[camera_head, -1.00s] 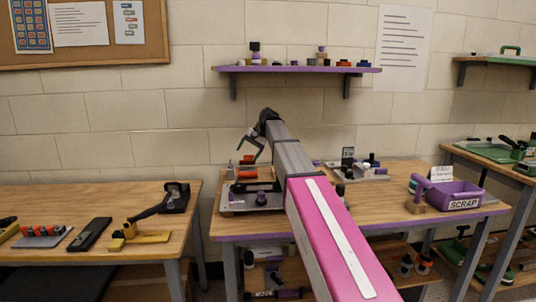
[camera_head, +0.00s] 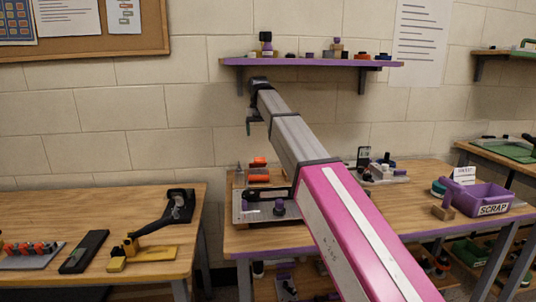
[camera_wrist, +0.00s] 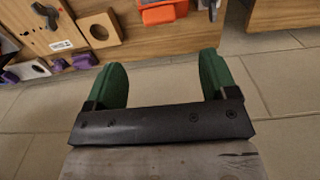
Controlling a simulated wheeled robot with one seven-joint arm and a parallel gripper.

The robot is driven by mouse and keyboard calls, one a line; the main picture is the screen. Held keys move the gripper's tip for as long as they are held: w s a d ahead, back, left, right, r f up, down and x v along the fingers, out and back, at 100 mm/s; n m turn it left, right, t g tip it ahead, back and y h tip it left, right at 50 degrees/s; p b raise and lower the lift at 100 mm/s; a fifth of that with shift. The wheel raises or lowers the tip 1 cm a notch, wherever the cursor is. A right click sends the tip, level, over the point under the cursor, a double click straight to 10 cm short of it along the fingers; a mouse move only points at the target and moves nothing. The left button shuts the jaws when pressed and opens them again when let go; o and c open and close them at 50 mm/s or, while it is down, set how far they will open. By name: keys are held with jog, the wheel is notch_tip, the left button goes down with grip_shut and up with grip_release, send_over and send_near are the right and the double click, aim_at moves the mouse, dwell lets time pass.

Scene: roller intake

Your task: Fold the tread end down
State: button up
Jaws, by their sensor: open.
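My gripper (camera_head: 253,125) is raised high in front of the wall, well above the middle bench in the head view. In the wrist view its two green fingers (camera_wrist: 163,82) are apart with nothing between them. I cannot pick out a tread end for certain. My own arm hides part of the bench right of the plate.
A purple scrap bin (camera_head: 487,200) stands at the bench's right, with a small wooden block (camera_head: 443,212) beside it. The left bench (camera_head: 60,205) holds a yellow-based lever tool (camera_head: 145,255). A purple-edged shelf (camera_head: 310,63) is on the wall near my gripper. Orange parts (camera_head: 258,162) lie behind the plate.

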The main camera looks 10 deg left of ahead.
aim_at(258, 162)
notch_tip(258, 162, down, 11)
jog(key=shift+d+r, duration=0.1)
dwell(0.5)
jog(key=c, duration=0.9)
